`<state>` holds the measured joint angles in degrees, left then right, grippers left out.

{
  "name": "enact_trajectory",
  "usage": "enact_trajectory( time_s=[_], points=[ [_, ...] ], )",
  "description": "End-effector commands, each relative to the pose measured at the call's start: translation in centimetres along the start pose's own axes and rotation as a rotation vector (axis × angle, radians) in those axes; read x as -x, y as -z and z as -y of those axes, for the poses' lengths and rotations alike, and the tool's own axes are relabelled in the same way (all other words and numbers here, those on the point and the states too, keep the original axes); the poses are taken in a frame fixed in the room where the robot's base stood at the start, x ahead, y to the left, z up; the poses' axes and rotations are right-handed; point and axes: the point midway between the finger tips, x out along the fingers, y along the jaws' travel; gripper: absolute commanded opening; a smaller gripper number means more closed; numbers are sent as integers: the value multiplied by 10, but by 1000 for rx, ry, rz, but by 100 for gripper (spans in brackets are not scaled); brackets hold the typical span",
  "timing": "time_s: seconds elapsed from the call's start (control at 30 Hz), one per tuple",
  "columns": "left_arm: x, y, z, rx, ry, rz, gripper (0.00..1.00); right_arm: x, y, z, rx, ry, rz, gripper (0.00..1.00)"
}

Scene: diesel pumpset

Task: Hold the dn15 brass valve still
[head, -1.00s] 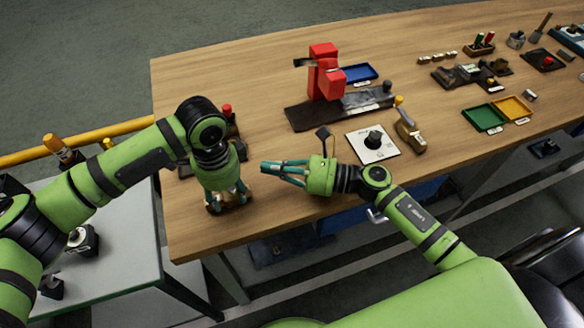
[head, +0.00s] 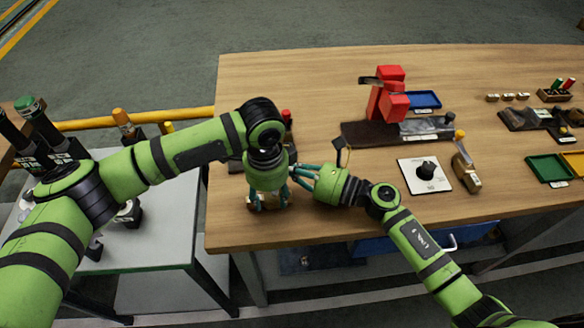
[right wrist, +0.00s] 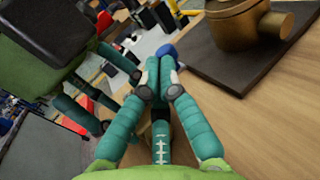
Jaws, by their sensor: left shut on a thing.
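My left gripper (head: 270,200) points down at the table's near left corner, shut on a small brass-coloured thing, which I take for the dn15 brass valve (head: 252,207). Its fingers hide most of it, and it sits at tabletop height. My right gripper (head: 296,172) comes in from the right, its fingertips close beside the left gripper. In the right wrist view its teal fingers (right wrist: 160,80) converge near a small blue part (right wrist: 168,52). I cannot tell whether they hold it. The left gripper's fingers (right wrist: 85,105) show at the left there.
A brass body (right wrist: 240,25) on a dark plate (right wrist: 225,65) lies close by. A white card with a black knob (head: 425,172), a brass piece with a yellow-tipped lever (head: 465,172) and a red vise (head: 388,95) stand further right. The wooden table (head: 320,115) has clear room behind.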

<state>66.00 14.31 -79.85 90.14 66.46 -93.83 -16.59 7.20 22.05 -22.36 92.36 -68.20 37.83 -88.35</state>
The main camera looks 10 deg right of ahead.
Motion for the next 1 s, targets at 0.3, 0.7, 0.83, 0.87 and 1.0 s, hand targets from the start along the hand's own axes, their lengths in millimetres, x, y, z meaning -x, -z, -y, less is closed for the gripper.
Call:
enact_trajectory(
  time_s=[0.3, 0.7, 0.83, 0.87, 1.0],
  points=[
    [0, 4, -4, -16, -7, -7, 0, 0, 0, 0, 0, 2, 0, 0],
    [0, 4, -4, -12, -6, -6, 0, 70, 2, 0, -1, 1, -5, 0],
    [0, 3, -3, -11, -6, -6, 0, 99, 2, 1, -2, 2, -4, 0],
    [0, 3, -3, -11, -6, -6, 0, 105, 1, 2, -1, 2, -4, 0],
    [0, 3, -3, -10, -5, -5, 0, 126, 1, 2, -1, 0, -2, 0]
  ],
)
